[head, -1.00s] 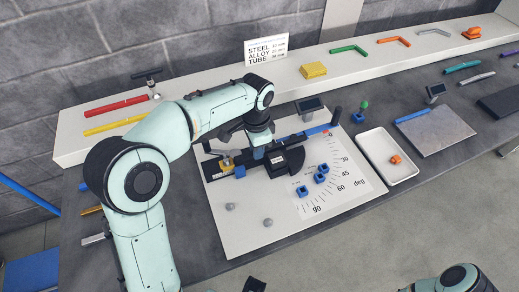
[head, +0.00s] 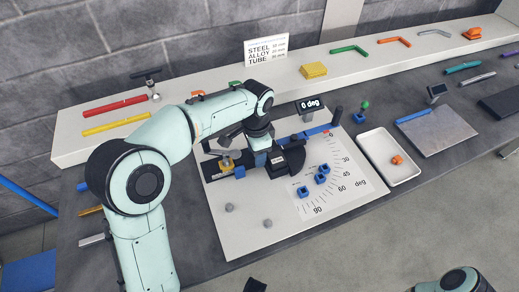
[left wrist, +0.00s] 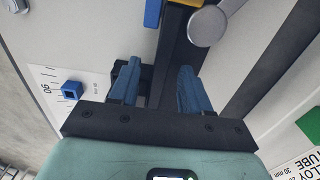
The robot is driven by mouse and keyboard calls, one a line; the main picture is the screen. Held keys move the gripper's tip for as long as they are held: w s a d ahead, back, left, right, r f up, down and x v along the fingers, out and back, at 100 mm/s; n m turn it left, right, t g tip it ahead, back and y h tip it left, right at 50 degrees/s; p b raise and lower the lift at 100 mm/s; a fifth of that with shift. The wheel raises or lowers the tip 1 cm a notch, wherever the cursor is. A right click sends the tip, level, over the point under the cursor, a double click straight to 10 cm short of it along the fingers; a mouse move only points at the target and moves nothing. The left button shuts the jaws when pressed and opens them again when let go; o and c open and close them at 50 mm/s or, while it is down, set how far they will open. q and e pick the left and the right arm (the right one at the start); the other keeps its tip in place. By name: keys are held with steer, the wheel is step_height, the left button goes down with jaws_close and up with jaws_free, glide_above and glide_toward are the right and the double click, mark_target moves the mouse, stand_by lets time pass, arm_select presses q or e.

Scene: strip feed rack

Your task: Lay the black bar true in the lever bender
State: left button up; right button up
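The lever bender (head: 292,160) stands on a white board with a degree scale. It has a dark body, blue parts and a black-handled lever (head: 338,113). My left gripper (head: 259,158) is low over the bender, partly hidden by its own wrist. In the left wrist view its two blue fingers (left wrist: 159,72) are apart, with nothing visibly clamped. A long dark straight piece (left wrist: 178,48) runs beyond and behind the right-hand finger. I cannot tell whether it is the black bar or the bender's body. My right gripper is not clearly in view.
The bender's display (head: 310,105) reads 0 deg. Small blue blocks (head: 322,179) and two grey knobs are on the board. A white tray (head: 372,148) with an orange piece is to the right. Coloured bars and a sign (head: 265,50) are on the shelf behind.

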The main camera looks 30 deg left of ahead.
arm_select(q)
step_height(320, 180, up, 14)
steer(key=p, duration=0.2)
steer(key=shift+f+p, duration=0.25)
steer(key=shift+p, duration=0.1)
stand_by(0.5)
